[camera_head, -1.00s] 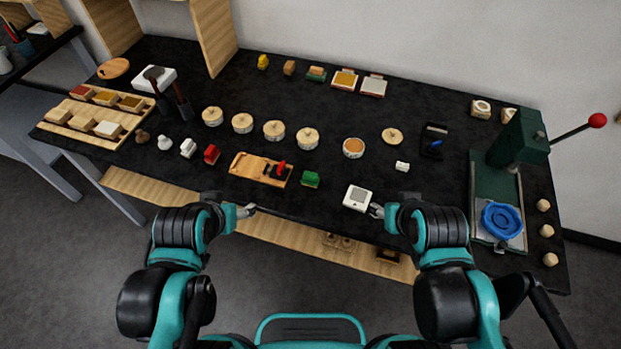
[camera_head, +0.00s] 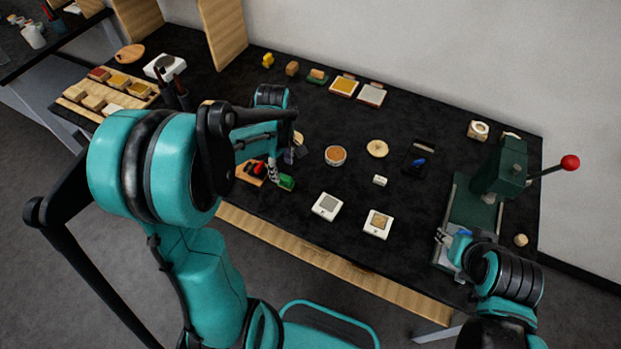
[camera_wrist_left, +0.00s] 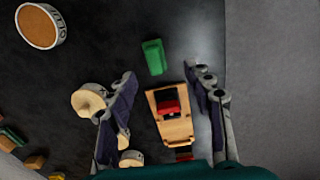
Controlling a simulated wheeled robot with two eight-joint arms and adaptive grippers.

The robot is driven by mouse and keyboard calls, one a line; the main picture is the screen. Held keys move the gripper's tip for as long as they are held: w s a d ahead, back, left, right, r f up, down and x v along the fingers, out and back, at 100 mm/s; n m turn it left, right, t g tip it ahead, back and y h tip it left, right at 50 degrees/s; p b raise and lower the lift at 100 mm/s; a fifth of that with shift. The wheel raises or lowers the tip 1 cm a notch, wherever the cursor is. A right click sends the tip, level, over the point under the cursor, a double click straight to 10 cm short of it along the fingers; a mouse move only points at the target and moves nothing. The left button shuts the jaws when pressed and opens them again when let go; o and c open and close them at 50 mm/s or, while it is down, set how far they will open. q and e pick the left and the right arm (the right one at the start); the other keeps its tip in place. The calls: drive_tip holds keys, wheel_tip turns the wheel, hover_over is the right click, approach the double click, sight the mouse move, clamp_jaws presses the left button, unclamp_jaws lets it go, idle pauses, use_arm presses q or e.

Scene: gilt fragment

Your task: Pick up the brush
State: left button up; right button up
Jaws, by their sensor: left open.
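No brush can be told for certain. Dark upright handles (camera_head: 176,88) stand at the back left in the head view, perhaps brushes. My left gripper (camera_head: 279,168) is open and empty above the table's front part. In the left wrist view its spread fingers (camera_wrist_left: 160,78) are on either side of a wooden board (camera_wrist_left: 177,128) with a red and black piece (camera_wrist_left: 168,103) on it. A green block (camera_wrist_left: 153,57) lies just beyond the board. My left arm hides much of the left table. My right gripper (camera_head: 447,245) is low by the press base; its jaws are unclear.
A green press (camera_head: 500,172) with a red-knobbed lever stands at the right. Two white tiles (camera_head: 327,206) (camera_head: 378,223) lie near the front edge. A round tin (camera_head: 336,155) and round wooden pieces (camera_head: 377,148) are mid-table. A tray of small blocks (camera_head: 75,94) is far left.

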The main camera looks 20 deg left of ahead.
sight(285, 177)
use_arm(q)
drive_tip(key=shift+w+f, duration=0.1)
drive_tip(key=shift+f, duration=0.35)
wheel_tip(285, 177, down, 2)
drive_tip(key=shift+a+b, duration=0.1)
drive_tip(key=shift+b, duration=0.4)
drive_tip(key=f, duration=0.1)
drive_tip(key=f+b, duration=0.1)
drive_tip(key=f, duration=0.1)
drive_tip(key=f+b, duration=0.1)
drive_tip(key=f, duration=0.1)
drive_tip(key=shift+w+f, duration=0.2)
drive_tip(key=shift+w, duration=0.2)
drive_tip(key=shift+r, duration=0.1)
clamp_jaws()
